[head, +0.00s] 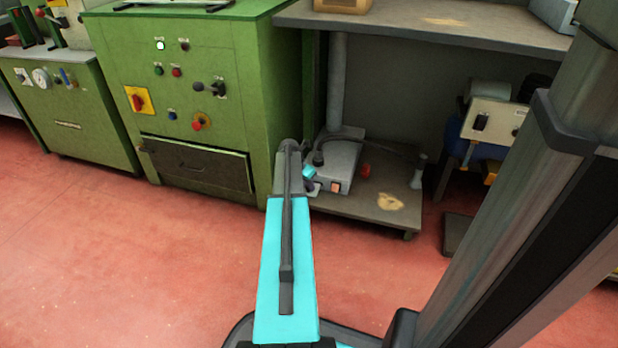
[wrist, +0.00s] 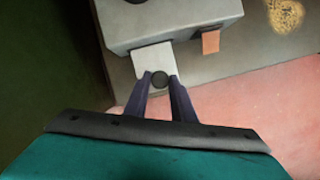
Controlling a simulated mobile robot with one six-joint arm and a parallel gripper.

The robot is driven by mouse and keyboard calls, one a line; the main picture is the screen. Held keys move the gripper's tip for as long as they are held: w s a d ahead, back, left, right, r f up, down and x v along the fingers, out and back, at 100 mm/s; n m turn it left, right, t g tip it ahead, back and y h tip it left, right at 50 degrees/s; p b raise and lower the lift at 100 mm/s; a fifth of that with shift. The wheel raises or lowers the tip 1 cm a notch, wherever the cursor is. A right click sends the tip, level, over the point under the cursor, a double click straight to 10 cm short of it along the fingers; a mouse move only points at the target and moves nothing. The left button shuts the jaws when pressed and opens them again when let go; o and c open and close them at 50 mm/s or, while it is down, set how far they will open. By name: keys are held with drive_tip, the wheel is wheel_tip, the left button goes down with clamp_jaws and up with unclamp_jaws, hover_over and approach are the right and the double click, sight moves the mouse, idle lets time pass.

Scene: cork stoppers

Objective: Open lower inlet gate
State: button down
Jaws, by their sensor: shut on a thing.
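A grey box (head: 341,168) stands on the low shelf under the workbench; it also shows in the wrist view (wrist: 180,22). A flat pale plate (wrist: 152,58), which looks like the inlet gate, sticks out from the box's near side. A dark round knob (wrist: 160,79) sits at the plate's outer end. My gripper (wrist: 160,81) has its two dark fingers on either side of this knob and is shut on it. In the head view my arm hides most of the gripper and the knob.
An orange-red switch (wrist: 210,42) is on the box, right of the plate. A green cabinet (head: 215,100) stands close on the left. The workbench top (head: 440,28) hangs above the low shelf (head: 352,208). The red floor (head: 130,270) in front is clear.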

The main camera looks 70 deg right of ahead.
drive_tip(key=shift+a+r+p, duration=0.15)
drive_tip(key=shift+a+p, duration=0.7)
drive_tip(key=shift+a, duration=0.35)
drive_tip(key=c, duration=1.5)
unclamp_jaws()
drive_tip(key=p+v, duration=0.5)
drive_tip(key=v, duration=0.8)
drive_tip(key=shift+w+r+p, duration=0.1)
drive_tip(key=shift+r+p, duration=0.15)
drive_tip(key=shift+p, duration=0.15)
